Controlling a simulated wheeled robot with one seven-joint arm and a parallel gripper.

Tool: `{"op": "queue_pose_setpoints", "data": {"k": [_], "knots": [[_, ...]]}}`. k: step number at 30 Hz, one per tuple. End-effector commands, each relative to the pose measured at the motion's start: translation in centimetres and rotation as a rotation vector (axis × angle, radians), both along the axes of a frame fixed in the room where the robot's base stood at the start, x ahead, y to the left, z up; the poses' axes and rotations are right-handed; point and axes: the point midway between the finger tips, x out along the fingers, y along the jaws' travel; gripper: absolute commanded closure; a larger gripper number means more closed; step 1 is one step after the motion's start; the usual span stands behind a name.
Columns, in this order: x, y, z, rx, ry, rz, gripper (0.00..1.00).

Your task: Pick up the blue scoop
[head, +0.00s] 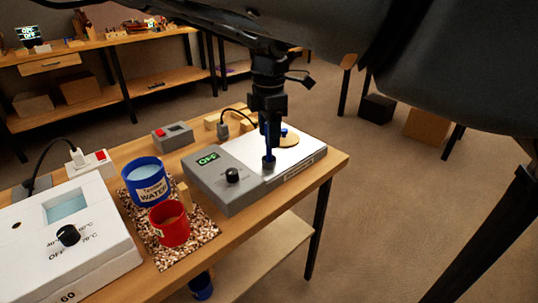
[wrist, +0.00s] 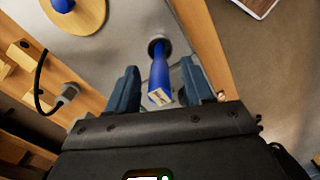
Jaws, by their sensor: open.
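The blue scoop (head: 268,143) stands upright on the grey-and-white hotplate unit (head: 228,192), its grey lower end near the plate's front edge. In the wrist view, the blue scoop's handle (wrist: 160,76) runs between my two fingers, with a small label on its near end. My gripper (head: 268,130) points down over it. The fingers of my gripper (wrist: 160,68) are open, one on each side of the handle, with gaps visible. The scoop's top is partly hidden by the gripper in the head view.
A wooden disc (head: 291,140) with a blue knob lies just behind the scoop. A blue water cup (head: 147,186) and red cup (head: 169,224) stand on a pebbled mat (head: 204,230) to the left. A white bath unit (head: 105,238) is farther left. The bench's right edge is close.

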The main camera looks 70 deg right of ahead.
Motion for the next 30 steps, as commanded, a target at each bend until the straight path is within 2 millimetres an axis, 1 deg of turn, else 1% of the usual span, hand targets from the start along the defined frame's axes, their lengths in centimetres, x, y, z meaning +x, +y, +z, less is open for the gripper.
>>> {"op": "queue_pose_setpoints", "data": {"k": [7,23,30], "knots": [[0.01,-0.02,-0.17,-0.001,-0.001,0.000,0.49],[0.03,-0.02,-0.13,-0.001,-0.001,0.000,1.00],[0.02,-0.02,-0.12,-0.001,0.000,0.000,1.00]]}}
